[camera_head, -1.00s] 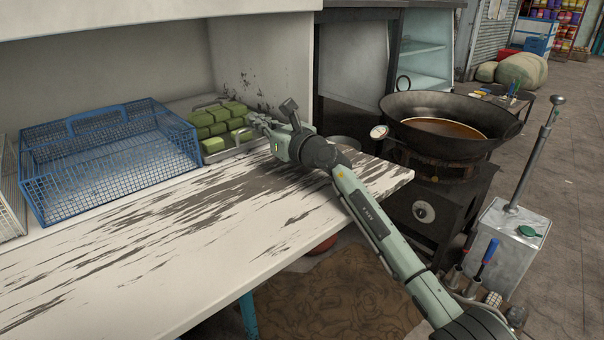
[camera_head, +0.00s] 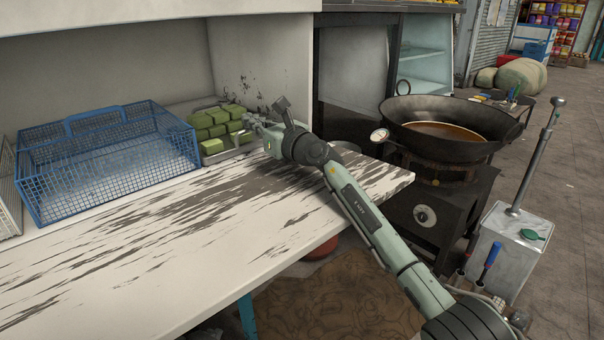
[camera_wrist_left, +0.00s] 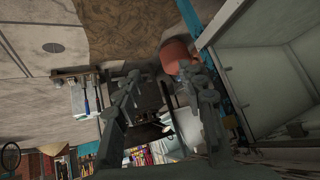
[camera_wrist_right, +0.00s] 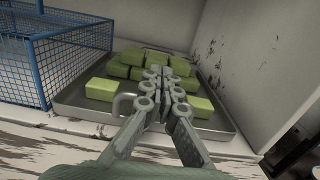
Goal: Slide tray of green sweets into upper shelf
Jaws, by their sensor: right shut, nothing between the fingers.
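The metal tray (camera_head: 232,153) holds several green sweets (camera_head: 217,122). It sits at the back of the worn white counter, between the blue wire basket and the side wall. In the right wrist view the tray's rim (camera_wrist_right: 75,116) and near handle show, with sweets (camera_wrist_right: 102,89) stacked inside. My right gripper (camera_head: 251,121) is shut at the tray's right front, its fingertips over the tray in the right wrist view (camera_wrist_right: 166,74); nothing shows between them. My left gripper (camera_wrist_left: 160,75) is open and empty, away from the tray, and is out of the head view.
The blue wire basket (camera_head: 110,165) stands close left of the tray. The side wall (camera_head: 262,70) bounds the tray's right, and a white ledge (camera_head: 150,14) overhangs. The front counter (camera_head: 150,265) is clear. A wok (camera_head: 445,125) on a stove stands right.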

